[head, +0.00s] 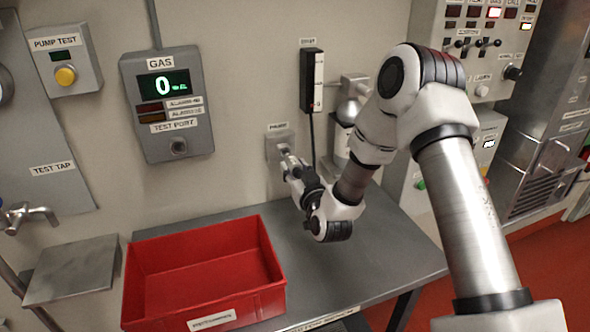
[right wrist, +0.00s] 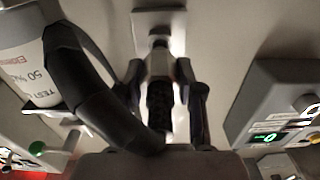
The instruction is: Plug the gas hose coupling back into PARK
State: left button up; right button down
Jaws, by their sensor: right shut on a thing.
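The PARK plate (head: 275,146) is on the wall behind the table, and its small label is hard to read. My right gripper (head: 291,168) is at this plate, its fingers shut around the gas hose coupling (right wrist: 158,68). In the right wrist view the coupling points straight at the socket plate (right wrist: 150,20), its metal front end in line with and seeming to meet the socket. I cannot tell whether it is fully seated. The black hose (right wrist: 92,100) bends away on the left of the coupling in that view. My left gripper is not in view.
The GAS box (head: 165,105) with TEST PORT (head: 178,147) is left of PARK. A gas bottle (right wrist: 25,60) stands close beside the gripper. A red crate (head: 267,262) is on the grey table (head: 350,262). A black holder (head: 312,82) hangs above.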

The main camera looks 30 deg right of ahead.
jog(key=shift+b+x, duration=0.3)
jog(key=shift+x, duration=1.45)
jog(key=c, duration=0.7)
grip_release()
jog(key=shift+o, duration=0.2)
jog(key=v, duration=1.2)
